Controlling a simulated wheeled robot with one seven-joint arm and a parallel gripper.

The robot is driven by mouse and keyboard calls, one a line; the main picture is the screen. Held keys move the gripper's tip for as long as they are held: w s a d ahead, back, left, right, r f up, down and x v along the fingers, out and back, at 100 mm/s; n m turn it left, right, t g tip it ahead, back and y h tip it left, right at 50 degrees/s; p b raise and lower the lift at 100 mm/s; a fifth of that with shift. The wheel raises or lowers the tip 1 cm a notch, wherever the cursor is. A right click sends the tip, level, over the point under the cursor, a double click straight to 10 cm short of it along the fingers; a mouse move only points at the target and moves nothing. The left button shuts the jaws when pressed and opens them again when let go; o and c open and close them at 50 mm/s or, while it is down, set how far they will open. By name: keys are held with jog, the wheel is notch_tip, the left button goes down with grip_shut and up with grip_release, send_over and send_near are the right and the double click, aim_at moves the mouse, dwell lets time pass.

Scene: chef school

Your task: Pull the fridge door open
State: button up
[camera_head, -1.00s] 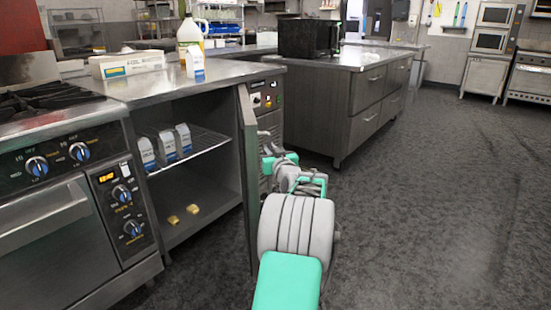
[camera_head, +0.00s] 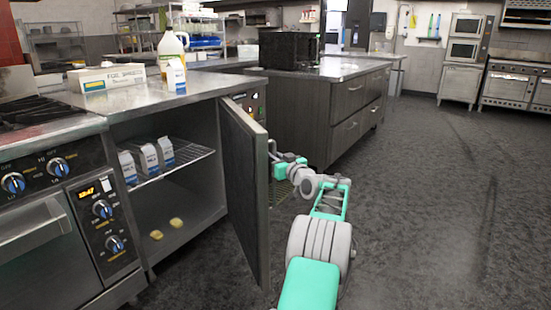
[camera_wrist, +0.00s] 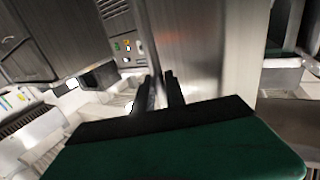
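The fridge door (camera_head: 243,190) stands wide open, hinged at the right side of the cabinet opening. Its dark inner face shows in the head view. Inside the fridge (camera_head: 195,195), several milk cartons (camera_head: 147,158) stand on a wire shelf and two small yellowish pieces (camera_head: 166,228) lie on the floor. My arm reaches along the door's outer side, and the door hides my gripper's end in the head view. In the wrist view, my gripper's two dark fingers (camera_wrist: 162,92) are close together beside a metal panel (camera_wrist: 200,55) and a vertical bar (camera_wrist: 148,45). Whether they hold anything is unclear.
A stove (camera_head: 50,220) adjoins the fridge on the left. The counter (camera_head: 150,97) above bears a box (camera_head: 106,77), a jug (camera_head: 173,48) and a carton (camera_head: 176,76). A drawer island (camera_head: 335,115) stands behind the door. The floor (camera_head: 430,190) at right is clear.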

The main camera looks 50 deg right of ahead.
jog(key=shift+o, duration=1.4)
jog(key=shift+w+a, duration=0.15)
jog(key=shift+w, duration=0.1)
jog(key=shift+o, duration=0.7)
jog(key=shift+s+d, duration=0.2)
jog(key=shift+s, duration=0.1)
jog(key=p+v, duration=0.2)
jog(key=v, duration=0.5)
jog(key=shift+s+a, duration=0.15)
jog(key=shift+s, duration=0.15)
jog(key=shift+c, duration=0.3)
